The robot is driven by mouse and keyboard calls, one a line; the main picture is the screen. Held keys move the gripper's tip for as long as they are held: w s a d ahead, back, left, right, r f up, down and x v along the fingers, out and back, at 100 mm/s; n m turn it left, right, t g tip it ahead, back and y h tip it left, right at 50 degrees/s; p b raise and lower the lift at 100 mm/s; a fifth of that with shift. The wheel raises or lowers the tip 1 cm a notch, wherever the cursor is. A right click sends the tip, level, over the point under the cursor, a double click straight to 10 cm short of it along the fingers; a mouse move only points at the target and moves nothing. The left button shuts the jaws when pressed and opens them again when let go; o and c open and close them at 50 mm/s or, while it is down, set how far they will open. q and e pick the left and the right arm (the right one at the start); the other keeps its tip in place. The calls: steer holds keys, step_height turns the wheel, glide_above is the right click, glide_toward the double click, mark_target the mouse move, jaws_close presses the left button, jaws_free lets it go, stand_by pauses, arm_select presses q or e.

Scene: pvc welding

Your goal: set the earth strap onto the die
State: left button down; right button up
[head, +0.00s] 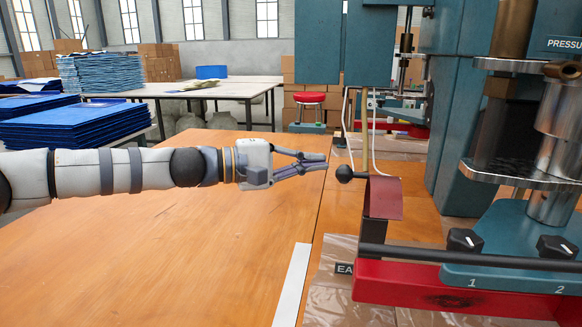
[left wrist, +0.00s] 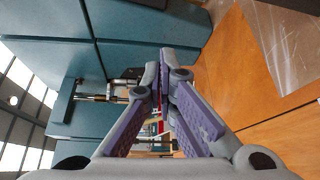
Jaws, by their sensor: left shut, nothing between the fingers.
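My left gripper (head: 325,162) reaches in from the left above the wooden table, its fingers pointing right. It is shut and empty; its fingers also show in the left wrist view (left wrist: 160,85). Just right of the fingertips, and apart from them, is a black ball knob (head: 345,173) on a short rod. Beside it a dark red curved flap (head: 384,198) hangs by the press; it may be the earth strap, but I cannot be sure. A partly hidden label (head: 345,268) reads "EA". I cannot pick out the die with certainty. My right gripper is not in view.
The blue-green press (head: 510,235) with black knobs and a red base (head: 440,288) fills the right side. A black bar (head: 470,258) crosses its front. Clear plastic sheet (head: 325,290) lies before it. The wooden table (head: 190,250) is clear at left. Blue stacks (head: 75,125) stand behind.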

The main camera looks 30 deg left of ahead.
arm_select(q)
steer(key=d, duration=0.1)
steer(key=s+d, duration=0.2)
steer(key=shift+d+r+p, duration=0.2)
steer(key=shift+r+p, duration=0.05)
steer(key=shift+p, duration=0.15)
steer(key=shift+w, duration=0.1)
